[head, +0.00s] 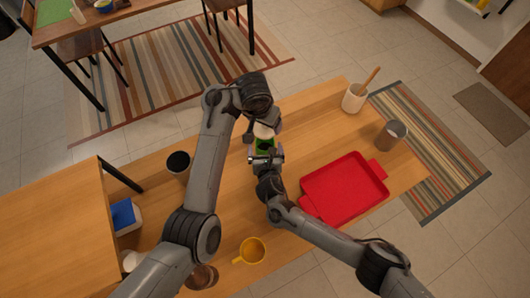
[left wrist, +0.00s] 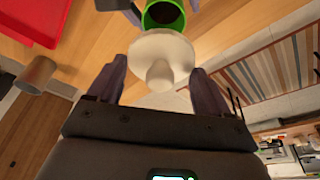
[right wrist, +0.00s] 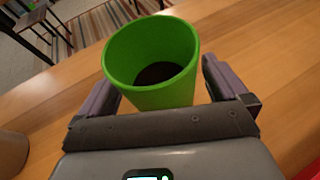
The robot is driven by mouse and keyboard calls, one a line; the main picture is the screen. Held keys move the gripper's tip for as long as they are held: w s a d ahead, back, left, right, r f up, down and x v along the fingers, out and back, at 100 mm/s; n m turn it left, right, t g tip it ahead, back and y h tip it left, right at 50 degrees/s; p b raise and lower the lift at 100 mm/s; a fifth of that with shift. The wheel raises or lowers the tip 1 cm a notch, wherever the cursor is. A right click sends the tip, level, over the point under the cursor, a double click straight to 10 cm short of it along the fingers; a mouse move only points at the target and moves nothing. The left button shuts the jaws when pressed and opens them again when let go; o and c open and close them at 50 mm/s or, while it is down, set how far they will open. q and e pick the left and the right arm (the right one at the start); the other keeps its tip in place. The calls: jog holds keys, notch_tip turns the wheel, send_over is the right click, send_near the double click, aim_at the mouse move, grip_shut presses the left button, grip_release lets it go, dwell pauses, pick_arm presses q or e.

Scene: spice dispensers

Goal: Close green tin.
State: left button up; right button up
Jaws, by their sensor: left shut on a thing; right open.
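The green tin (head: 264,145) stands open on the wooden table, with dark contents inside. In the right wrist view the tin (right wrist: 150,98) sits between the two fingers of my right gripper (head: 266,157), which is open around it. My left gripper (head: 262,124) is shut on the knob of a white lid (left wrist: 160,50). The lid also shows in the head view (head: 263,132), close to the tin's rim and apart from it in the left wrist view, where the tin (left wrist: 164,15) is uncovered. My left arm hides part of the table.
A red tray (head: 345,186) lies to the right. A white crock with a wooden spoon (head: 354,99) and a grey metal cup (head: 391,135) stand behind it. A dark-topped cup (head: 178,164) is left of my left arm. A yellow mug (head: 251,250) stands at the front.

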aim_at(265, 151)
jog(key=c, duration=1.4)
pick_arm(q)
jog(key=shift+f, duration=2.5)
pick_arm(e)
jog(key=shift+c, duration=0.2)
pick_arm(q)
jog(key=shift+f, duration=0.15)
jog(key=shift+f, duration=0.75)
jog(key=shift+f, duration=0.6)
jog(key=o, duration=0.9)
jog(key=shift+o, duration=0.2)
jog(key=shift+s, duration=0.1)
